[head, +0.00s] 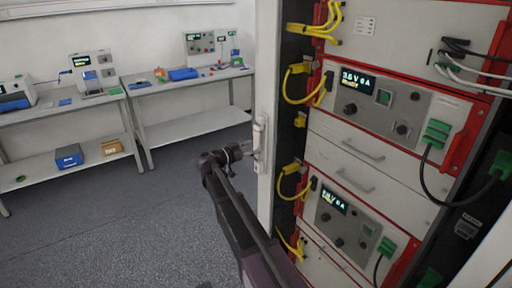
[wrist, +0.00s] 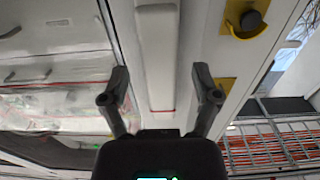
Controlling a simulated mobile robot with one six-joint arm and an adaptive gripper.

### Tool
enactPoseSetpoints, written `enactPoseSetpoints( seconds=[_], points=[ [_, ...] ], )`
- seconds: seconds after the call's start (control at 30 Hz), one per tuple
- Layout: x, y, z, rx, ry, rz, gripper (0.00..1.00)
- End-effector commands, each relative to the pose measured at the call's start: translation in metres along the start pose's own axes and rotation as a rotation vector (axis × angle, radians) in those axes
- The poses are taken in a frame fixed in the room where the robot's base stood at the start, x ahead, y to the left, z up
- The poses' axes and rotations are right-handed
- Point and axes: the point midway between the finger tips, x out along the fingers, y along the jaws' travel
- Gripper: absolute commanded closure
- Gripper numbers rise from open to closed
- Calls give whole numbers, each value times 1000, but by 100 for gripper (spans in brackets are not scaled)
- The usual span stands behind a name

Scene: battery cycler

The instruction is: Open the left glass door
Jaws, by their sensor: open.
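A white upright door frame (head: 267,70) stands at the left edge of the cycler cabinet in the head view. A pale vertical handle (head: 259,140) is on it. My gripper (head: 248,149) is at the handle's height, close to its left side. In the wrist view, my gripper (wrist: 160,88) is open, with one finger on each side of the long white handle (wrist: 157,50). I cannot tell whether the fingers touch it. A reflecting pane, likely glass (wrist: 60,105), shows left of the handle. The glass is hard to make out in the head view.
The cabinet holds red-edged modules (head: 385,105) with displays, and yellow cables (head: 292,90) run along its left side. Two benches with instruments, a left one (head: 60,115) and a right one (head: 190,83), stand by the back wall. The grey floor (head: 120,220) between is clear.

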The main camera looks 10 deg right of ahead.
Motion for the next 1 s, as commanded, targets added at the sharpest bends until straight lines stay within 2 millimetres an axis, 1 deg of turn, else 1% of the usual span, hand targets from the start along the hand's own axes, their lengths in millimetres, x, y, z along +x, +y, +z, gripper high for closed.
enactPoseSetpoints(
  seconds=[0.03, 0.1, 0.2, 0.57, 0.6, 0.67, 0.7, 0.77, 0.8, 0.83, 0.87, 1.0],
  points=[
    [6, 0, 0, 0, 0, 1, 20],
    [12, 0, 0, 0, 0, 2, 20],
    [16, 0, 0, 0, 0, 1, 20],
    [19, 0, 0, 0, 0, 0, 20],
    [19, 0, 0, 0, 0, 0, 26],
    [19, 0, 0, 0, 0, 0, 44],
    [19, 0, 0, 0, 0, 0, 56],
    [19, 0, 0, 0, 0, 0, 74],
    [19, 0, 0, 0, 0, 0, 85],
    [19, 0, 0, 0, 0, 0, 94],
    [19, 0, 0, 0, 0, 0, 100],
    [19, 0, 0, 0, 0, 0, 100]
  ],
)
